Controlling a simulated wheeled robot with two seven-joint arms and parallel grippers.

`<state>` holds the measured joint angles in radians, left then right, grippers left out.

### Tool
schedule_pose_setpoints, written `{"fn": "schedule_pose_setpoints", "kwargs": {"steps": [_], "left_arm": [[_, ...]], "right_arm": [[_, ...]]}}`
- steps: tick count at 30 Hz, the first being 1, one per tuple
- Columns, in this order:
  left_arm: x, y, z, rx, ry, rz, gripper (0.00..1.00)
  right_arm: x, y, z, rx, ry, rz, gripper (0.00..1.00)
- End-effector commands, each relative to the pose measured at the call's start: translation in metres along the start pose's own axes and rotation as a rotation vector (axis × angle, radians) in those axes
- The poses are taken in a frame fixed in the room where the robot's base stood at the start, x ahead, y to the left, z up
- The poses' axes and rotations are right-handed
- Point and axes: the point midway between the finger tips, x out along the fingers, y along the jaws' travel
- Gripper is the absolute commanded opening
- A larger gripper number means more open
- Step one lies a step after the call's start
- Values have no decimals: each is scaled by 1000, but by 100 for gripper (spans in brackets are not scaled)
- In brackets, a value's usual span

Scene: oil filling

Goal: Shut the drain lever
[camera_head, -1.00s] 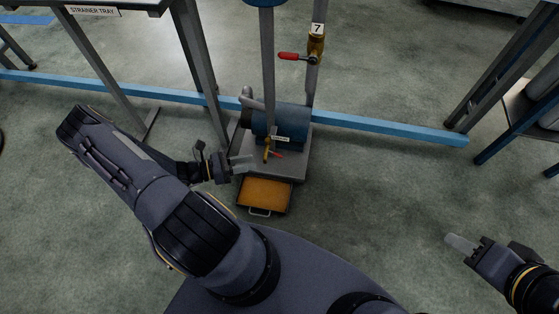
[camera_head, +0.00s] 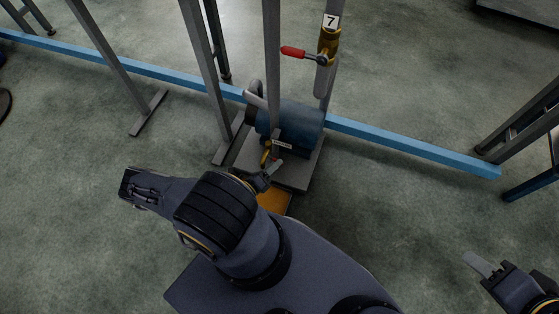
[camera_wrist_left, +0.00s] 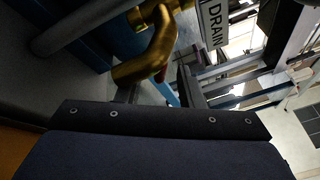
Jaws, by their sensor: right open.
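The drain valve (camera_head: 266,153) is a small brass fitting low on the pump stand, by a small white label. Its red lever is mostly hidden behind my left gripper (camera_head: 270,171), which is right at the valve. In the left wrist view the brass drain valve (camera_wrist_left: 146,58) is close ahead, with a bit of the red lever (camera_wrist_left: 161,75) showing near the fingers, and the DRAIN label (camera_wrist_left: 213,24) to its right. My left gripper (camera_wrist_left: 158,90) has its fingers apart; I cannot tell whether they touch the lever. My right gripper (camera_head: 488,265) is open and empty over the floor.
A blue pump (camera_head: 298,125) stands behind the valve. An orange tray (camera_head: 274,200) lies below it, partly hidden by my arm. Above is another brass valve (camera_head: 328,45) with a red handle (camera_head: 293,52), marked 7. A blue beam (camera_head: 415,148) crosses the floor.

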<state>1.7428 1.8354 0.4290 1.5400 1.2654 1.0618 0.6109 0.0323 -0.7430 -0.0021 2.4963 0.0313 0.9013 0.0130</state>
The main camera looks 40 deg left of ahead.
Motion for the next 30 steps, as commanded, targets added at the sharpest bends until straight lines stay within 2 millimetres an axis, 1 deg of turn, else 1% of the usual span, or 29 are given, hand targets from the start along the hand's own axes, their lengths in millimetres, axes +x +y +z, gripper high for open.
{"fn": "schedule_pose_setpoints", "kwargs": {"steps": [1, 3, 6, 15, 17, 23, 24, 30], "left_arm": [[8, 1, 0, -1, -1, -2, 34], [15, 1, -1, 0, 0, -1, 34], [23, 0, 0, 1, 0, -1, 34], [26, 0, 0, 1, 1, 0, 34], [26, 0, 0, 1, 1, 0, 28], [25, 0, 0, 1, 1, 0, 1], [25, 0, 0, 1, 1, 0, 0], [25, 0, 0, 1, 1, 0, 0]], "right_arm": [[2, 1, 1, 0, 0, 0, 41], [4, 2, 2, 0, 0, 0, 41], [4, 2, 2, 0, 0, 0, 41], [4, 2, 2, 0, 0, 0, 41], [4, 2, 2, 0, 0, 0, 41], [4, 2, 2, 0, 0, 0, 41], [4, 2, 2, 0, 0, 0, 41], [4, 2, 2, 0, 0, 0, 41]]}}
